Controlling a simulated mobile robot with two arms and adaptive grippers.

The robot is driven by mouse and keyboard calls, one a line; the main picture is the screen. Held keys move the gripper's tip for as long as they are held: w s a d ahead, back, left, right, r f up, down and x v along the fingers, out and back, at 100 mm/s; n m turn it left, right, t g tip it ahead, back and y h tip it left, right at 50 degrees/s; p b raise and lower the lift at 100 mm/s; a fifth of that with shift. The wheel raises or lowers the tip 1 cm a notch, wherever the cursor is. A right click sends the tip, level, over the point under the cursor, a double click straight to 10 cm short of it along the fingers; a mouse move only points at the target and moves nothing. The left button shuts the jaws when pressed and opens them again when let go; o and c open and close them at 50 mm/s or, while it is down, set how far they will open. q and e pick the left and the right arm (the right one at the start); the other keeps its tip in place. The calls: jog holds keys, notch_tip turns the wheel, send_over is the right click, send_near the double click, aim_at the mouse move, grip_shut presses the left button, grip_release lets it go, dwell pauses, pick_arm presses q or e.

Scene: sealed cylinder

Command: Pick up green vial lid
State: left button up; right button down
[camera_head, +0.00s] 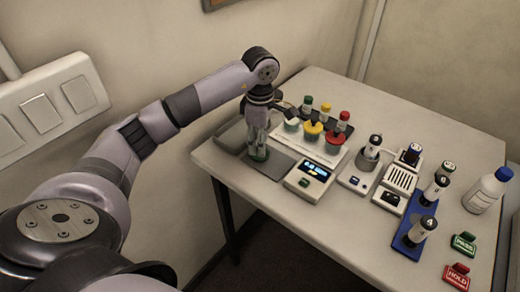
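My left gripper (258,150) points straight down over the grey plate (281,167) near the table's left edge. A small dark green thing (259,155) shows at its fingertips, low over the plate or on it. It may be the green vial lid, but it is too small to be sure. The fingers look close around it; I cannot tell whether they grip it. A vial with a green cap (307,101) stands at the back of the tray, beside yellow-capped (325,108) and red-capped (343,117) ones. My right gripper is not in view.
A scale with a display (308,180) is in front. Small devices, a blue rack (405,243) with dark-capped vials, a white bottle (484,192), and PASS and HOLD signs (457,275) are farther right.

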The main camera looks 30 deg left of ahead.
pick_arm(q)
jog(key=shift+f, duration=0.6)
jog(key=shift+c, duration=0.5)
jog(key=c, duration=0.8)
